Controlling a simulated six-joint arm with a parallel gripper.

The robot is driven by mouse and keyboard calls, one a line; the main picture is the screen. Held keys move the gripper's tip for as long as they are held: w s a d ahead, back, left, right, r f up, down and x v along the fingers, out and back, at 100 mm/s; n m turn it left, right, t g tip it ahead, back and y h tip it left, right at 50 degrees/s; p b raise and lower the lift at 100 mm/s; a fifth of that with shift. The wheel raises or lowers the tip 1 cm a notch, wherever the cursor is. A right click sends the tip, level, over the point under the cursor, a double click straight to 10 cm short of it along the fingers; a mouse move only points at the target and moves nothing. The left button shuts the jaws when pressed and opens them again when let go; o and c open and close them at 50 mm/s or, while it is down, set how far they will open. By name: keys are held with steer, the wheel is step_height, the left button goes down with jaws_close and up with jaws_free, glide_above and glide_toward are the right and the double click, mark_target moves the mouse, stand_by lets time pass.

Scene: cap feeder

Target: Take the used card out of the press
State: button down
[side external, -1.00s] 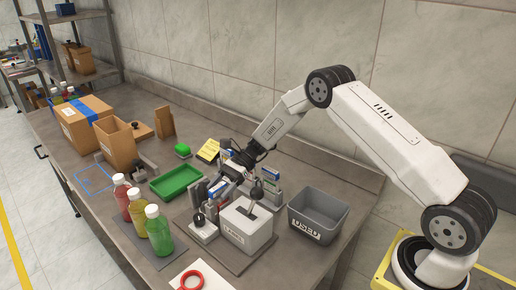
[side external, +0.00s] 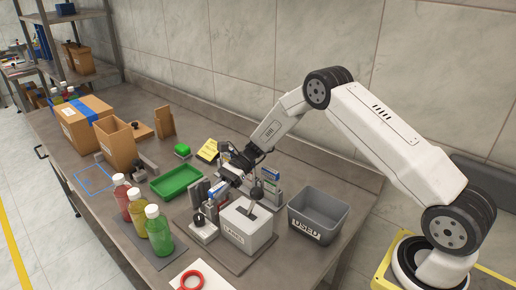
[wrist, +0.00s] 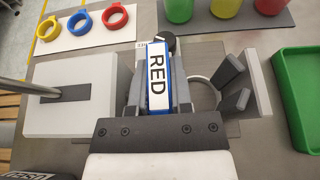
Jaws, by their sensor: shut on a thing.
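A card with a white face marked RED and blue edges (wrist: 157,78) is between the fingers of my gripper (wrist: 158,88) in the wrist view. My gripper is shut on it. In the side view my gripper (side external: 217,193) is above the small grey press (side external: 204,231), beside the LABEL box. The press's black knob (wrist: 169,42) shows just past the far end of the card. The fingers and card hide much of the press, and I cannot tell whether the card is clear of it.
The white LABEL box (side external: 246,232) and grey USED bin (side external: 330,210) stand to the right. A green tray (side external: 175,183) and several bottles (side external: 158,232) are to the left. More blue-and-white cards (side external: 244,174) stand behind. Coloured rings (wrist: 82,24) lie on a white sheet.

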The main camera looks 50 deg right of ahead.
steer(key=shift+r, duration=0.1)
steer(key=shift+r, duration=4.95)
